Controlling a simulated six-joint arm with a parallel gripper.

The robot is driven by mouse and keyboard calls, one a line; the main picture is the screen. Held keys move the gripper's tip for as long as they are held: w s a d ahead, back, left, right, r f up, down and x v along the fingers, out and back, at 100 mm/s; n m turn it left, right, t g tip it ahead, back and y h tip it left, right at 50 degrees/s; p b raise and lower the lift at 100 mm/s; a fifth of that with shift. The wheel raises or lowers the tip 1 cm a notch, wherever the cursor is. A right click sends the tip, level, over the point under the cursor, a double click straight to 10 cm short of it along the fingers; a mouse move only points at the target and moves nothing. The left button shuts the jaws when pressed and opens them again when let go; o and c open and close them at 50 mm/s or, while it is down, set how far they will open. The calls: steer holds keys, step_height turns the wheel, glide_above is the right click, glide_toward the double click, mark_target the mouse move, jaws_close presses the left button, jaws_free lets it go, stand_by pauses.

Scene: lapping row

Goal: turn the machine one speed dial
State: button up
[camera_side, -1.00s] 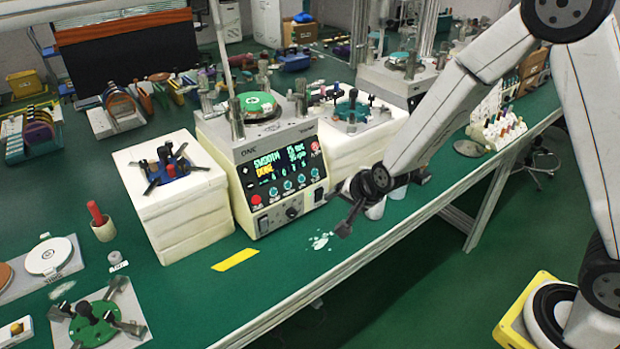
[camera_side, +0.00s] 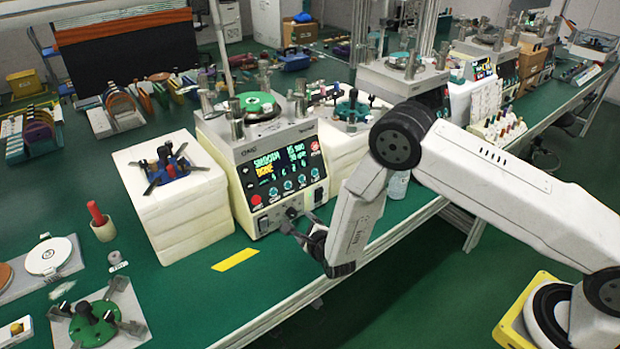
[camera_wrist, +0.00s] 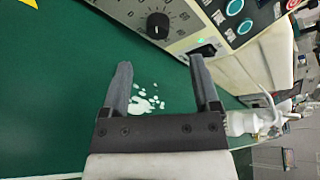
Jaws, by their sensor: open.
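Machine one (camera_side: 270,150) is a cream and grey lapping machine with a lit display, at the middle of the bench in the side view. Its speed dial is a black knob on the lower front panel; the wrist view shows the dial (camera_wrist: 158,25) with its number scale at the top. My gripper (camera_wrist: 160,63) is open and empty, its two dark fingers pointing at the panel. The dial lies beyond the fingertips, roughly between them and apart from them. In the side view my gripper (camera_side: 287,229) is low in front of the panel, near the dial.
A switch with a green light (camera_wrist: 202,50) sits right of the dial, near one finger. White spots (camera_wrist: 146,103) lie on the green bench below the fingers. A white bottle (camera_side: 398,184) stands to the right. A yellow strip (camera_side: 235,259) marks the bench at left.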

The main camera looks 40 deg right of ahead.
mark_target(293, 215)
steer(key=shift+s+f+m, duration=0.1)
steer(key=shift+f+m, duration=0.35)
steer(key=shift+m, duration=0.05)
steer(key=shift+r+x, duration=0.2)
steer(key=shift+x, duration=3.65)
steer(key=shift+d, duration=0.1)
jaws_close()
